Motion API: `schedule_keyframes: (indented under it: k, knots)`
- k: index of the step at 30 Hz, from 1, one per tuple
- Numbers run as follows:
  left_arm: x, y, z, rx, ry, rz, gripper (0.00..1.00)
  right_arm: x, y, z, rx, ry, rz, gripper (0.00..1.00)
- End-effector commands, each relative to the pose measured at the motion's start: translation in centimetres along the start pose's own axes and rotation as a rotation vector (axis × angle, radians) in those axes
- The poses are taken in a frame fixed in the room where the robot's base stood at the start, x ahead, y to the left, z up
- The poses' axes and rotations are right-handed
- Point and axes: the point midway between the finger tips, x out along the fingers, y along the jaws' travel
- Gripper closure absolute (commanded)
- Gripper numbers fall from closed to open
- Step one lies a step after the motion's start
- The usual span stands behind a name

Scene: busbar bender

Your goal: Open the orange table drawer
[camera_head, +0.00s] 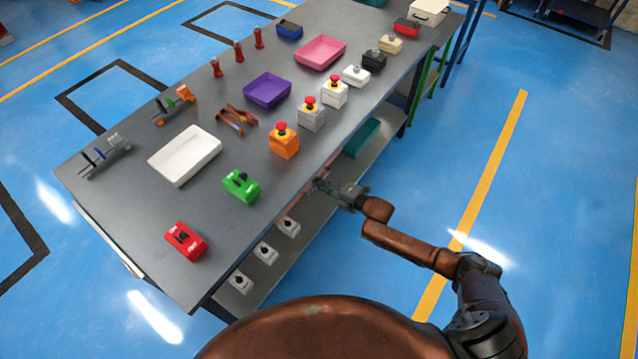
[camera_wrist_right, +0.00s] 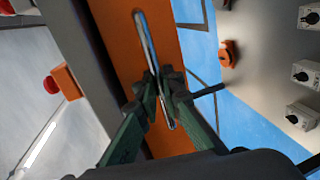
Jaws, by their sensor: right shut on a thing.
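The orange drawer front (camera_wrist_right: 160,40) fills the upper middle of the right wrist view, with a long metal bar handle (camera_wrist_right: 146,42) on it. My right gripper (camera_wrist_right: 162,98) is shut on the handle, its green fingers on both sides of the bar. In the head view my right gripper (camera_head: 322,184) is at the front edge of the grey table (camera_head: 225,215), beside the orange box with a red button. There the drawer is mostly hidden under the tabletop, and whether it stands out cannot be told. My left gripper is not in view.
On the tabletop are an orange button box (camera_head: 284,146), a green box (camera_head: 241,186), a red box (camera_head: 186,241), a white tray (camera_head: 185,155) and a purple tray (camera_head: 267,91). Switch boxes (camera_head: 265,252) sit on the lower shelf. The blue floor right of the table is clear.

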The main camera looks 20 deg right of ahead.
Motion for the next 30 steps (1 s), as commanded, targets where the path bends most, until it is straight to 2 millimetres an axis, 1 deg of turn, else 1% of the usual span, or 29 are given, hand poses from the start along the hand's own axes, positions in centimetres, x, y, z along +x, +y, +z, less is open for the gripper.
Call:
schedule_keyframes:
  k: [8,11,13,17,24,27,30]
  knots:
    - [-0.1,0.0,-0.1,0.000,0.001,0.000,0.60,-0.2,-0.1,0.0,0.000,-0.001,-0.001,1.00]
    - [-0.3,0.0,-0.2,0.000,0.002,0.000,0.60,-0.9,-0.2,0.0,-0.001,-0.001,-0.002,1.00]
    - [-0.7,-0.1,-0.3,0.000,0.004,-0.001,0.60,-1.8,-0.3,0.0,0.000,-0.001,-0.003,1.00]
    - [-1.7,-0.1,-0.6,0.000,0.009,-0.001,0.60,-4.6,-0.9,0.0,0.001,-0.002,-0.006,1.00]
    - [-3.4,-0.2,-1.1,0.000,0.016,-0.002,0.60,-11.2,-2.3,0.0,0.002,-0.003,-0.006,1.00]
    - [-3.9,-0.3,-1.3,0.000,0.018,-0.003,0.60,-13.7,-2.8,0.0,0.002,-0.003,-0.006,1.00]
    - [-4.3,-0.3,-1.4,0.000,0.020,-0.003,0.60,-15.8,-3.3,0.0,0.001,-0.002,-0.004,1.00]
